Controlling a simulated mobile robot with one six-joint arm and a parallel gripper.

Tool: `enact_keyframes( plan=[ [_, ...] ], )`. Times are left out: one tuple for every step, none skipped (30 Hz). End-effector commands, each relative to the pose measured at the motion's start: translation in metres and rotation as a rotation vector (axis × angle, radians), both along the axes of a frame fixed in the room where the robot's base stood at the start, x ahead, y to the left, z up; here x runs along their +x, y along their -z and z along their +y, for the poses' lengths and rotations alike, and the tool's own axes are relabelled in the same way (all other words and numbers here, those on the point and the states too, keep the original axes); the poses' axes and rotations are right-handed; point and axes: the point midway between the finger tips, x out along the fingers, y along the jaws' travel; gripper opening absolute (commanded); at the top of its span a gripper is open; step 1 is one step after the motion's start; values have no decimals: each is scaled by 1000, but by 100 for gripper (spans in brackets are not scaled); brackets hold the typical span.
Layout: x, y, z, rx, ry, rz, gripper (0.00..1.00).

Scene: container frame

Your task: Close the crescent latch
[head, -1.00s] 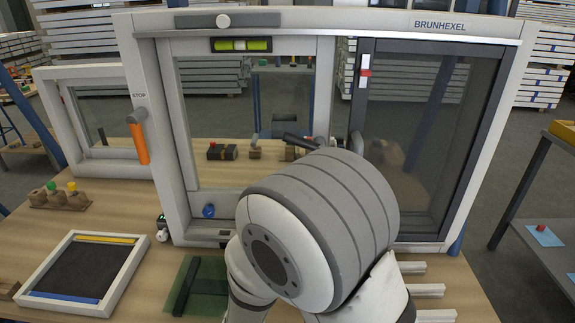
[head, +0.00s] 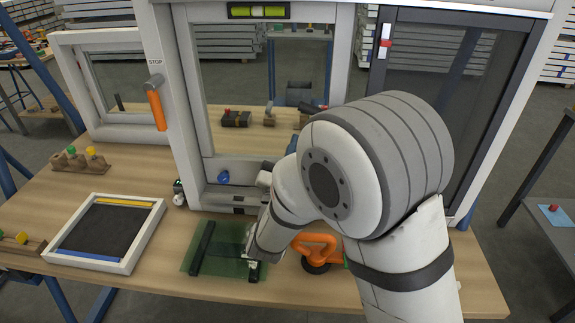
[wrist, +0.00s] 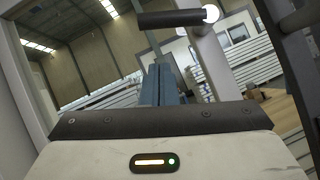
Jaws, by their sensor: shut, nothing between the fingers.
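The crescent latch (head: 312,108) shows in the head view as a dark lever on the right upright of the light window sash, partly hidden by my arm. In the wrist view a dark bar, seemingly the latch lever (wrist: 170,18), extends left from a bright round end at the top. My gripper (wrist: 160,72) shows in the wrist view as two blue-grey fingers held together with nothing between them. The fingertips are below the bar in the picture; I see no clear contact. In the head view my arm hides most of the gripper.
The white window frame has a STOP-marked orange handle (head: 156,106) on its left and a dark screen panel (head: 440,90) on its right.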

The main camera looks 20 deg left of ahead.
Motion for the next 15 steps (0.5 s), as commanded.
enact_keyframes(
  plan=[
    [8,-9,-2,1,3,-1,0],
    [7,-15,-3,1,2,-2,0],
    [8,-21,-5,2,1,-2,0],
    [10,-24,-6,2,1,-1,0],
    [11,-27,-7,2,1,0,0],
    [11,-31,-8,1,0,-1,0],
    [12,-33,-8,1,-1,-1,0],
    [13,-35,-9,1,-1,-1,0],
    [13,-37,-9,0,-1,0,0],
    [14,-38,-10,0,-1,0,0],
    [14,-39,-10,-1,-1,1,0],
    [14,-39,-10,-1,-1,1,0],
    [14,-39,-10,-1,-1,1,0],
    [14,-39,-10,-1,-1,1,0],
    [14,-39,-10,-2,-1,1,0]
  ],
)
